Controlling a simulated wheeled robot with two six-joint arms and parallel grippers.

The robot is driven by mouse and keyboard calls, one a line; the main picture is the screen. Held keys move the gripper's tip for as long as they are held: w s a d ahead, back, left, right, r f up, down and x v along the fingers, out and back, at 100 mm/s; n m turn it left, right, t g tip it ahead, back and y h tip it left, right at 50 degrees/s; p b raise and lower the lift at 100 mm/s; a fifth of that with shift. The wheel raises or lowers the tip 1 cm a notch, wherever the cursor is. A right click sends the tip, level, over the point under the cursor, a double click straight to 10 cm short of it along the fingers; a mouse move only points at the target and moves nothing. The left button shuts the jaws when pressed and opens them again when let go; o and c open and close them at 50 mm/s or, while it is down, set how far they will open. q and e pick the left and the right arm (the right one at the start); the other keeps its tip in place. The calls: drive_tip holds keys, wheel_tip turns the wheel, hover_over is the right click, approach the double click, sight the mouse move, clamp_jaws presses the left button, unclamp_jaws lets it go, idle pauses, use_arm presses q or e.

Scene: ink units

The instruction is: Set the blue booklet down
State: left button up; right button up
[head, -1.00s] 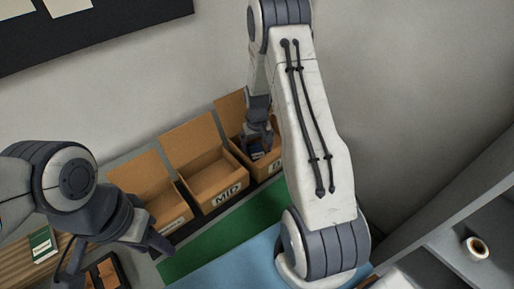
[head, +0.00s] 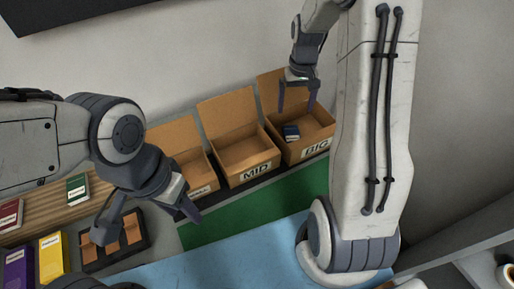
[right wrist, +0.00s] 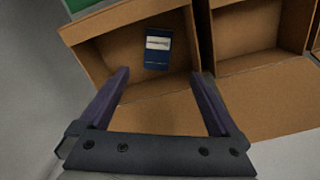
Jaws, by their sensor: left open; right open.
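The blue booklet (head: 291,132) lies inside the cardboard box marked BIG (head: 318,149), toward its left side. In the right wrist view the booklet (right wrist: 157,49), with a white label, rests on the box floor, apart from both fingers. My right gripper (head: 297,103) is open and empty above the back of that box; its spread fingers also show in the right wrist view (right wrist: 160,100). My left gripper (head: 148,222) is open and empty above the dark tray at the left.
The box marked MID (head: 255,173) and a smaller box (head: 203,190) stand in a row to the left. Green, red, yellow (head: 52,258) and purple booklets lie at the left by a dark tray (head: 133,247). The green mat (head: 262,207) in front is clear.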

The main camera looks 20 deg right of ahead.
drive_tip(key=s+a+r+n, duration=0.3)
drive_tip(key=s+a+r, duration=0.15)
drive_tip(key=a, duration=0.55)
drive_tip(key=s+a+r+n, duration=0.25)
drive_tip(key=s+a, duration=0.25)
drive_tip(key=a, duration=0.5)
drive_tip(key=s+a+n, duration=0.2)
drive_tip(key=s+a, duration=0.1)
drive_tip(key=s, duration=0.5)
drive_tip(key=s+a+r+n+y, duration=0.1)
drive_tip(key=s+a+n, duration=0.1)
drive_tip(key=s, duration=0.6)
drive_tip(key=shift+a+r+n, duration=0.15)
drive_tip(key=shift+a+n, duration=0.2)
drive_tip(key=shift+a, duration=0.05)
drive_tip(key=shift+w, duration=0.1)
